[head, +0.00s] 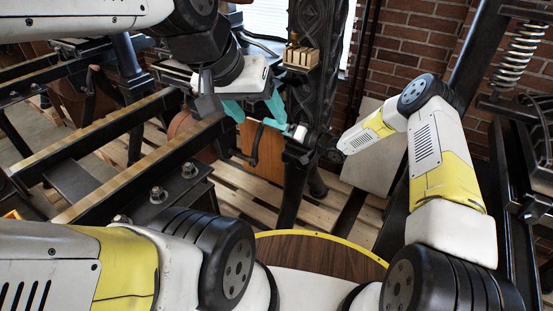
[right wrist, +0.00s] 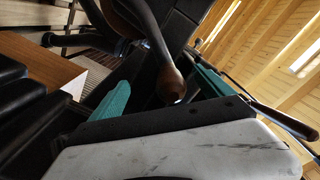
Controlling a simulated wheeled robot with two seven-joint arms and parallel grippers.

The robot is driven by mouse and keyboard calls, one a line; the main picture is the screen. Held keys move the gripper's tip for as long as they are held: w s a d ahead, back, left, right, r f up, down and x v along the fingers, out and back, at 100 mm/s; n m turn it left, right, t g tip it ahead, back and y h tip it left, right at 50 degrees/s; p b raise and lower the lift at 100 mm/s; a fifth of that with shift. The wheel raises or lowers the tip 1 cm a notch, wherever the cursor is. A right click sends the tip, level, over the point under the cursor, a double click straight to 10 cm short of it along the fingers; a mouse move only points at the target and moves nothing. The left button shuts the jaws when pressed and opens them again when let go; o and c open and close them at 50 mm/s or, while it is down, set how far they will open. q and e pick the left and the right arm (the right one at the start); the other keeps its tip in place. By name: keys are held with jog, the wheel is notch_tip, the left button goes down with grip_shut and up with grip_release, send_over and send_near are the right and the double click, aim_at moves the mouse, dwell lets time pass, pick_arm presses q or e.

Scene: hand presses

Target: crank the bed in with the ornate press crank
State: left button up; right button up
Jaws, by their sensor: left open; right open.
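The ornate press shows as a dark column with raised patterns (head: 318,38) in the head view. A dark bent bar (head: 256,148) below the left gripper looks like its crank. In the right wrist view a curved dark arm with a brown wooden grip (right wrist: 168,78) lies between the teal fingers of my right gripper (right wrist: 160,84). That gripper is open; contact cannot be told. My left gripper (head: 256,112) is open in front of the column, its teal fingers spread and nothing seen held. The right gripper's fingers are not clear in the head view. The bed cannot be picked out surely.
Long rails (head: 130,182) of press frames with bolts fill the left. A brick wall (head: 415,45) stands behind. A large spring (head: 522,50) on another dark press stands at the right. Wooden pallet boards (head: 235,190) lie on the floor below.

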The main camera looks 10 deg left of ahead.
jog(key=v, duration=0.7)
jog(key=shift+s+d, duration=0.2)
jog(key=shift+d, duration=0.1)
dwell(0.5)
